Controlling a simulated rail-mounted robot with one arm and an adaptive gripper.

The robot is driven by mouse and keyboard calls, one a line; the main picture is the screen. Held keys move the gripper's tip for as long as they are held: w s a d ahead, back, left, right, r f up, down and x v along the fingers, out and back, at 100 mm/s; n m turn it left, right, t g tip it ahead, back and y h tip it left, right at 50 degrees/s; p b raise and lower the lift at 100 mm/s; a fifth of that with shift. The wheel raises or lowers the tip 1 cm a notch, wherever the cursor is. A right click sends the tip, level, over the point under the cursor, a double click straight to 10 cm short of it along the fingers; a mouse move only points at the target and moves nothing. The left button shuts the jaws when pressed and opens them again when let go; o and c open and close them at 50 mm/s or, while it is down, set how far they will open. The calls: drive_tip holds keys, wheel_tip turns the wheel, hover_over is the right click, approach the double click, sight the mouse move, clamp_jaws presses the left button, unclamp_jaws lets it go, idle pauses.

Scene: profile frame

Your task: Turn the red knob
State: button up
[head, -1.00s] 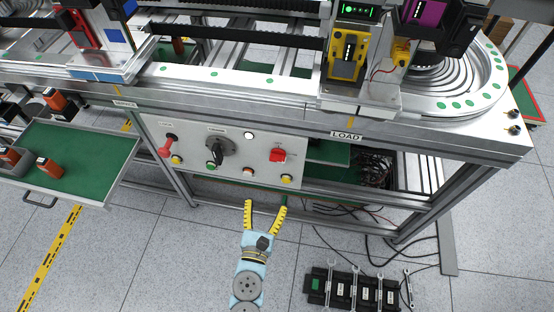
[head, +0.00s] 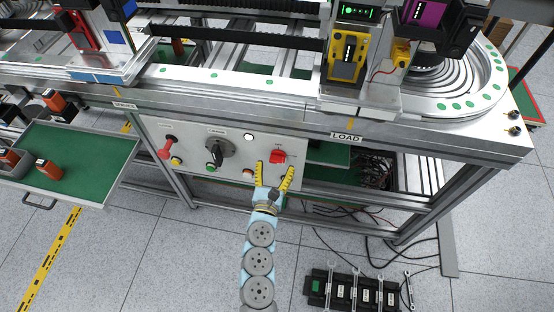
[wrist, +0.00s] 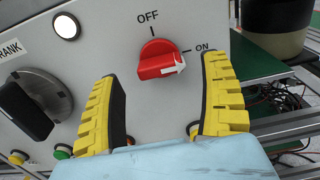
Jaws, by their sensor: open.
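The red knob (head: 278,156) is on the right part of the light grey control panel (head: 232,133). In the wrist view the red knob (wrist: 162,60) carries a white arrow pointing right, toward the "ON" mark; "OFF" is printed above it. My gripper (head: 274,165) is open, its two yellow ribbed fingers spread, just below the knob in the head view.
A black crank knob (head: 218,153), a red lever (head: 167,148) and several small buttons share the panel. A white lamp (head: 248,136) is left of the knob. A green drawer (head: 90,150) sticks out at left; a wrench rack (head: 352,290) lies on the floor.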

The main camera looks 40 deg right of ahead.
sight(277, 163)
drive_tip(key=shift+x, duration=1.6)
drive_tip(key=c, duration=1.2)
